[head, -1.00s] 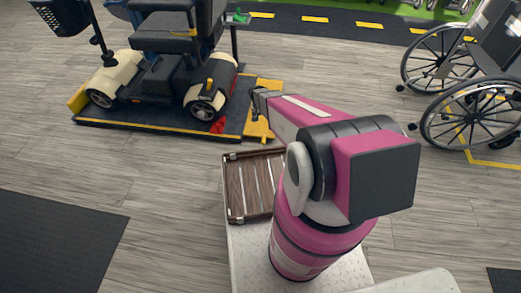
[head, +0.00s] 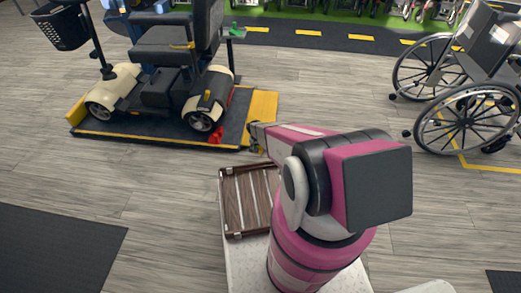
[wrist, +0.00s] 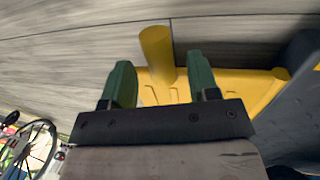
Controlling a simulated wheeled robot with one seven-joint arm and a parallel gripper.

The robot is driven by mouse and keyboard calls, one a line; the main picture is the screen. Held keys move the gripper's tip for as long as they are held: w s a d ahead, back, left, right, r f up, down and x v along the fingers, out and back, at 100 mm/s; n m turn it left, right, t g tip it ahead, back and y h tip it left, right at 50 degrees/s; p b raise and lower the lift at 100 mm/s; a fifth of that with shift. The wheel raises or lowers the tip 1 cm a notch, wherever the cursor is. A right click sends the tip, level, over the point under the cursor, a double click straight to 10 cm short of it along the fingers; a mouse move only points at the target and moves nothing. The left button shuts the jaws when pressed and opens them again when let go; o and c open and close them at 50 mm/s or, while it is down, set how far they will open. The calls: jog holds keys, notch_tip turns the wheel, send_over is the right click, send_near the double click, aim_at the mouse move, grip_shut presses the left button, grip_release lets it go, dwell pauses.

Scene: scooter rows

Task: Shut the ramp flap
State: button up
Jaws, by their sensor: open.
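The yellow ramp flap (head: 263,106) is at the right end of the dark platform (head: 165,135) that carries a mobility scooter (head: 170,65). It looks lowered, spread outward from the platform edge. In the wrist view the flap (wrist: 235,88) lies beyond my fingers, with a thick yellow post (wrist: 156,52) standing out from it. My gripper (head: 254,141) is at the flap's near corner. In the wrist view its green fingertips (wrist: 160,80) are apart, and the post shows between and beyond them. I cannot tell whether the fingers touch it.
Wheelchairs (head: 465,105) stand at the right. A brown slatted tray (head: 234,205) sits on my base. A red part (head: 215,136) is at the platform's near edge, by the scooter's rear wheel. Wood floor is clear between the platform and the wheelchairs.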

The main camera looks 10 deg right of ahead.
jog(key=shift+x, duration=0.9)
